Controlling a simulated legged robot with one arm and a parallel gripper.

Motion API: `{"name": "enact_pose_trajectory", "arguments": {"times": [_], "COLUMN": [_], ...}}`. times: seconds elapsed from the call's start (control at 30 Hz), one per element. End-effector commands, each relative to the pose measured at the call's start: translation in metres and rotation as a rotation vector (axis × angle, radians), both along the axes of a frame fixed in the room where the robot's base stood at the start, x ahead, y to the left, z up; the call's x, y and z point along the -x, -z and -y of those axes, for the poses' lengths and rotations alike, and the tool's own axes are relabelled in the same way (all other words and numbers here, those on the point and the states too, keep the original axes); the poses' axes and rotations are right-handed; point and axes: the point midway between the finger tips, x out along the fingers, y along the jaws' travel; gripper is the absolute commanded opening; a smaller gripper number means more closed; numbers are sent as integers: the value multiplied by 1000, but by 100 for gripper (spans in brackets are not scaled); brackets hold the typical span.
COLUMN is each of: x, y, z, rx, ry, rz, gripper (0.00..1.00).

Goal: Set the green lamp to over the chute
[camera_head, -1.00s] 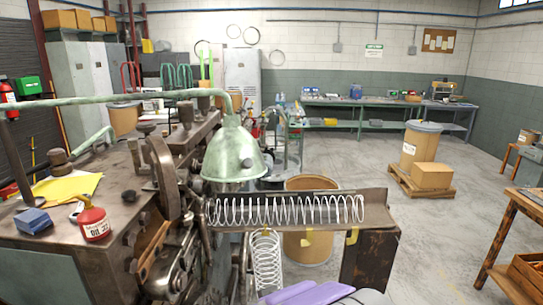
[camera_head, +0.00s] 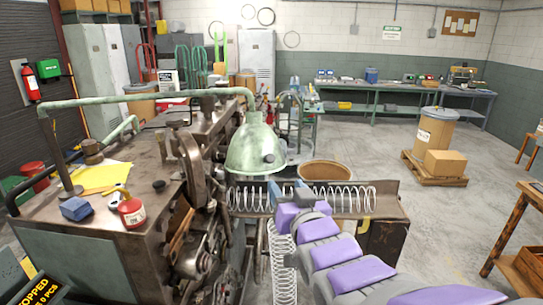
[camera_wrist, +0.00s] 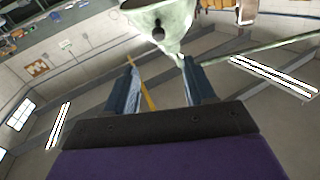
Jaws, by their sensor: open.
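The green lamp (camera_head: 254,148) hangs from a long green pipe arm (camera_head: 150,97) above the machine's left end of the chute. A dark knob (camera_head: 268,158) sits on the shade's side. The chute (camera_head: 385,198) is a brown metal trough holding a long coiled spring (camera_head: 340,196). In the wrist view the lamp (camera_wrist: 175,20) is beyond my fingertips, at the top, with its dark knob (camera_wrist: 158,31) facing me. My gripper (camera_wrist: 159,68) is open and empty, its two blue-grey fingers apart below the lamp. In the head view my purple-padded arm reaches toward the chute and partly covers it.
A drum (camera_head: 326,172) stands behind the chute. Open floor lies to the right, before a carton on a pallet (camera_head: 440,180).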

Motion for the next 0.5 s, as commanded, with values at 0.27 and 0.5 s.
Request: {"name": "enact_pose_trajectory", "arguments": {"times": [0.27,0.5], "x": [-36,-69], "y": [3,4], "z": [-15,-26], "rx": [3,4], "ry": [-1,0], "rz": [-4,-6], "gripper": [54,54]}}
